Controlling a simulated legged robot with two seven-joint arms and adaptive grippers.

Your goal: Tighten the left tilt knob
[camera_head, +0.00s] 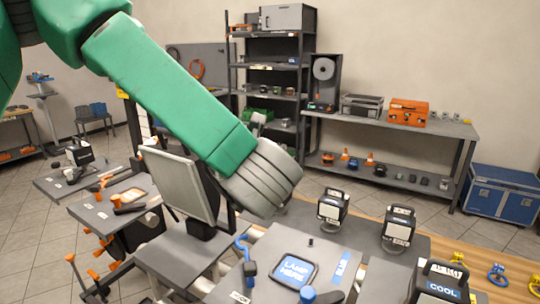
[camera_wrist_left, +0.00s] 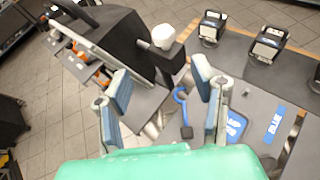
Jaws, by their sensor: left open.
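The panel light (camera_head: 182,185) stands tilted on a dark table at centre left in the head view. In the left wrist view its dark back (camera_wrist_left: 120,42) shows, with a white round knob (camera_wrist_left: 163,36) on a dark bracket at its right side. Whether this is the left tilt knob I cannot tell. My left gripper (camera_wrist_left: 162,100) is open and empty, its two blue-grey fingers apart. The knob lies beyond the fingertips, not between them. In the head view my green left arm crosses in front and hides the knob. My right gripper is not in view.
A blue-handled tool (camera_head: 246,258) lies beside a "LAMP HERE" mat (camera_head: 296,271). Small lamps (camera_head: 333,205) (camera_head: 398,226) and a "COOL" lamp (camera_head: 440,284) stand to the right. Shelves and a workbench (camera_head: 400,121) stand behind. A side table (camera_head: 115,205) is at left.

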